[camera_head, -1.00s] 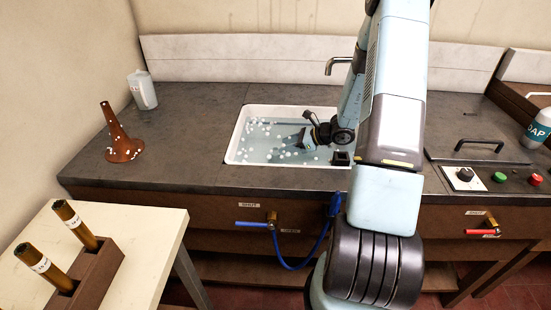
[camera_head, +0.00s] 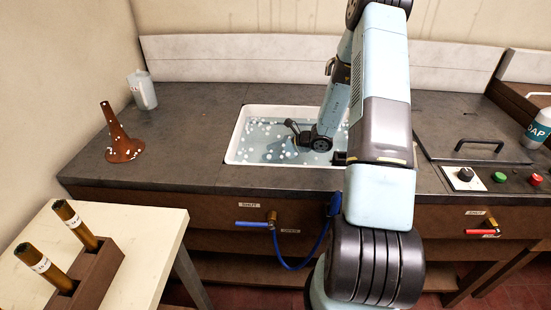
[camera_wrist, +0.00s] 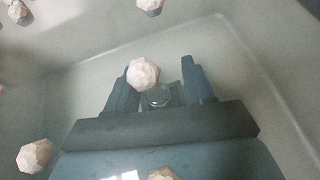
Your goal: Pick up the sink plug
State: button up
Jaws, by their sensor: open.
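In the wrist view, my gripper (camera_wrist: 160,82) is open, its two dark fingers spread apart over the sink floor. A small grey, glassy-looking rounded thing, which looks like the sink plug (camera_wrist: 162,97), shows between the fingers near their base. A white foam lump (camera_wrist: 144,74) covers part of it, so I cannot tell whether a finger touches it. In the head view, my wrist reaches down into the white sink (camera_head: 236,142), which holds water; my fingers and the plug cannot be made out there.
Several white lumps (camera_head: 289,154) float in the sink. A tap (camera_head: 329,66) stands behind it. A blue-handled valve (camera_head: 253,224) is below the front edge. A hotplate-like panel with a handle (camera_head: 480,143) is at right.

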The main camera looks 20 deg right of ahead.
grip_shut()
dwell(0.3)
